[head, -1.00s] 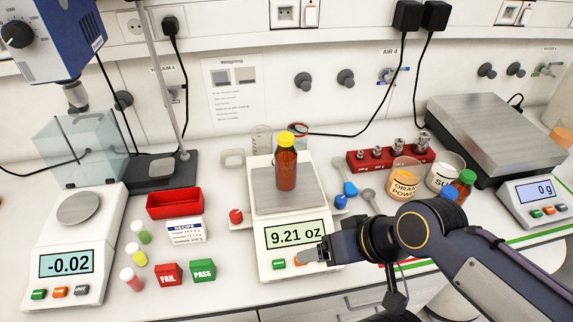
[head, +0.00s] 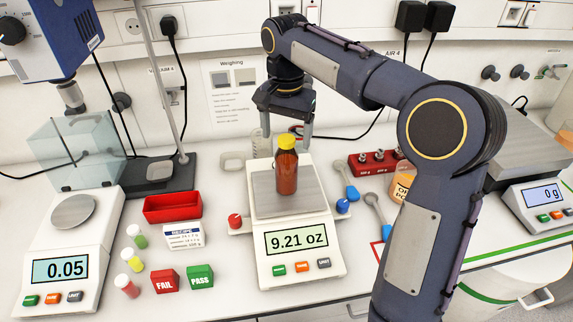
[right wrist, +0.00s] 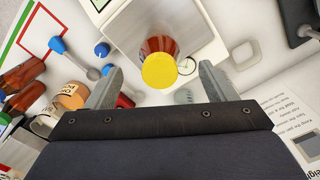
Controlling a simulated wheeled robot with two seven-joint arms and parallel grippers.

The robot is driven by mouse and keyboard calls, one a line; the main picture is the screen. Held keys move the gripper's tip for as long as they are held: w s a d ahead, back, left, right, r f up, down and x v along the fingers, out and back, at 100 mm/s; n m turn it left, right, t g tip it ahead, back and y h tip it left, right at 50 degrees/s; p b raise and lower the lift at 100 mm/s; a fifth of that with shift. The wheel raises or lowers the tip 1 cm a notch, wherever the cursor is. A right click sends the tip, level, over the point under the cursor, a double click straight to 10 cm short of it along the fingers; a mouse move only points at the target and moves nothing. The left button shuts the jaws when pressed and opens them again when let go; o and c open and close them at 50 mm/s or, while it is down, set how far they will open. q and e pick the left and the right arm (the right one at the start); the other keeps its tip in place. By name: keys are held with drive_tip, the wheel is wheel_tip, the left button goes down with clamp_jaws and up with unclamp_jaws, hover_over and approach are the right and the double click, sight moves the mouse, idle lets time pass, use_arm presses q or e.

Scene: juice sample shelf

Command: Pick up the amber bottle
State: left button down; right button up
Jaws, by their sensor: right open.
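The amber bottle (head: 286,172) with a yellow cap stands upright on the pan of the middle scale (head: 306,213), whose display reads 9.21 oz. My right gripper (head: 285,135) is above and around the bottle's top in the head view, fingers pointing down. In the right wrist view the yellow cap (right wrist: 159,71) shows between the two open fingers (right wrist: 160,85), with clear space on both sides. The gripper is not touching the bottle there. My left gripper is not in view.
A red weight block (head: 372,163) and blue-ended spoons lie right of the scale. A red tray (head: 172,208), small vials and FAIL (head: 165,281) and PASS (head: 200,277) blocks lie to the left. My right arm hides part of the orange powder jar (head: 402,185).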

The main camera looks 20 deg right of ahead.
sight(286, 158)
drive_tip(key=shift+f+p, duration=0.4)
drive_tip(key=shift+f, duration=3.4)
drive_tip(key=shift+c, duration=0.5)
drive_tip(key=c, duration=1.2)
drive_tip(key=shift+r, duration=0.1)
